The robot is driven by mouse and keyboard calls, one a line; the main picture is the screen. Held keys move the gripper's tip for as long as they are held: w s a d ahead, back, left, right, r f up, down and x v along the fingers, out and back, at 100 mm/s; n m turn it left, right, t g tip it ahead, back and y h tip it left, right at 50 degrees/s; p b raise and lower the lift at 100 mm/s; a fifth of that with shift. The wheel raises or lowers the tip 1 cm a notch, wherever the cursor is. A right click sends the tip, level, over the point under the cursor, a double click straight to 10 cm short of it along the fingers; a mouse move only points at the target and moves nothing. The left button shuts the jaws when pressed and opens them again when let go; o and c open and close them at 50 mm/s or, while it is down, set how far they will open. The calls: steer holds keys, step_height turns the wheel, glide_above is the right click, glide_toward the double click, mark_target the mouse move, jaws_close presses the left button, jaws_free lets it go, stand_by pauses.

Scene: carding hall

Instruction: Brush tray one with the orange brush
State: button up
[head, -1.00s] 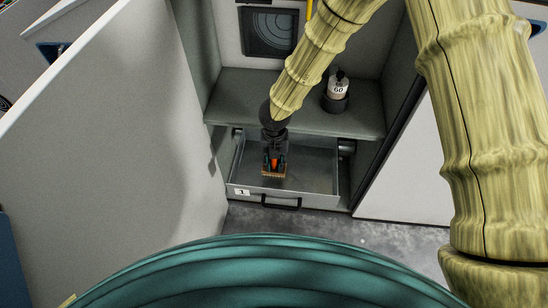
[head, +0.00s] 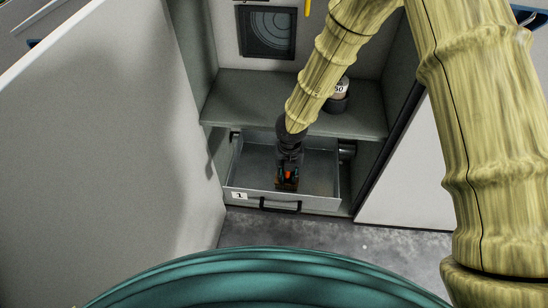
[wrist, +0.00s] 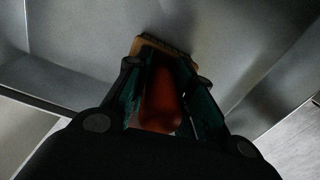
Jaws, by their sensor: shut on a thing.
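Tray one (head: 318,157) is a grey metal drawer, pulled out at the bottom of the cabinet. It has a white label reading 1 (head: 239,196) and a dark handle (head: 281,206) on its front. I cannot tell whether the bristles touch the tray floor.
A shelf (head: 245,97) lies above the tray, with a light-topped container in a dark holder (head: 339,98) partly behind my arm. A large pale door panel (head: 90,150) stands open at the left. A white panel (head: 408,180) stands at the right. Grey floor (head: 330,235) lies in front.

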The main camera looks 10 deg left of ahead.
steer(key=shift+d, duration=1.25)
steer(key=shift+f+b, duration=0.25)
steer(key=shift+b, duration=0.2)
steer(key=shift+a+r+p, duration=0.3)
steer(key=shift+a+r, duration=0.05)
steer(key=shift+a, duration=0.3)
steer(key=shift+a+f, duration=0.15)
steer(key=shift+a, duration=0.1)
steer(key=shift+a+r+p, duration=0.15)
steer(key=shift+a, duration=0.95)
steer(key=shift+a+r+p, duration=0.1)
steer(key=shift+a+p, duration=0.05)
steer(key=shift+a, duration=0.95)
steer(key=shift+w+a+r+p, duration=0.1)
steer(key=shift+a+r+p, duration=0.2)
steer(key=shift+r+p, duration=0.15)
steer(key=shift+a+r+p, duration=0.3)
steer(key=shift+r, duration=0.25)
steer(key=shift+d+r+p, duration=0.1)
steer(key=shift+r+p, duration=2.2)
steer(key=shift+r, duration=0.55)
